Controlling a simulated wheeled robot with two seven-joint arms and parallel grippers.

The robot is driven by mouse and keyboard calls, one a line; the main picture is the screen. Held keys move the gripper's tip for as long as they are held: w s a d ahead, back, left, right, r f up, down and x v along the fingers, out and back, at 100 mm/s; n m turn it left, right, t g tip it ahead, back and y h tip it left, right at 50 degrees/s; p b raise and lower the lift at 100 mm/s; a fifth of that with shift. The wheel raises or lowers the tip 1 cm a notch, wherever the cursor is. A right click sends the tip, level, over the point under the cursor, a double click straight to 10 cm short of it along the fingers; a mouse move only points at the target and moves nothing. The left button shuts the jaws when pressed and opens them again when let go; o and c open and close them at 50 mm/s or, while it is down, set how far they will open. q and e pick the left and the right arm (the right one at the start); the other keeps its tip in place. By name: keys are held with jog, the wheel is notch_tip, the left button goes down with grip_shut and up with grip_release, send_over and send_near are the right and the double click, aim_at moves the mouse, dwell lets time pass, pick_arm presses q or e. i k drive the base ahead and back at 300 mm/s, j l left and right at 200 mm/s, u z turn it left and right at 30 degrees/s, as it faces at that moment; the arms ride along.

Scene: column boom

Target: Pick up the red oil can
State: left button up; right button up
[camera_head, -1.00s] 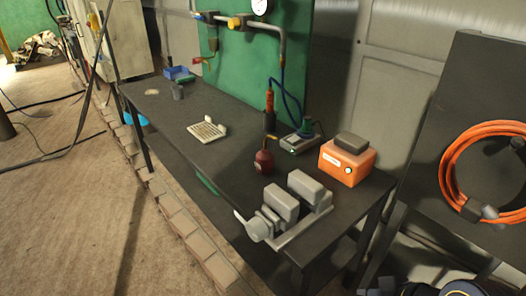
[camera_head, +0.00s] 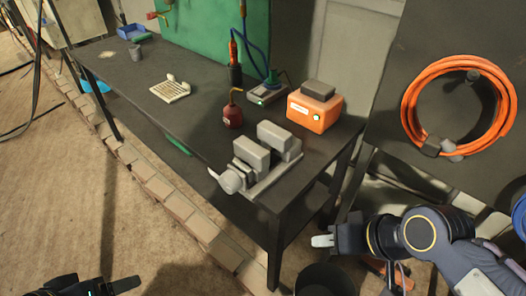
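The red oil can (camera_head: 233,115) stands upright on the dark workbench (camera_head: 205,60), behind the grey vise (camera_head: 262,158) and left of the orange box (camera_head: 315,108). Its thin spout rises from the top. My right gripper (camera_head: 322,241) is at the lower right, in front of the bench's near end, well away from the can. I cannot tell whether its fingers are apart. My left gripper (camera_head: 124,285) shows only partly at the bottom left edge, over the floor. Its opening is unclear. Neither gripper touches the can.
A soldering-station-like grey box (camera_head: 268,92) and an orange-and-black tool (camera_head: 235,62) stand behind the can. A beige slotted piece (camera_head: 170,91) lies to its left. A dark bucket (camera_head: 325,279) stands below my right gripper. An orange hose coil (camera_head: 458,105) hangs at right.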

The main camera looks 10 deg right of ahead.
aim_at(232, 118)
jog(key=i+j+z, duration=0.1)
jog(key=i+j, duration=0.45)
jog(key=i+j+z, duration=0.15)
jog(key=i+j, duration=0.4)
jog(key=j, duration=0.2)
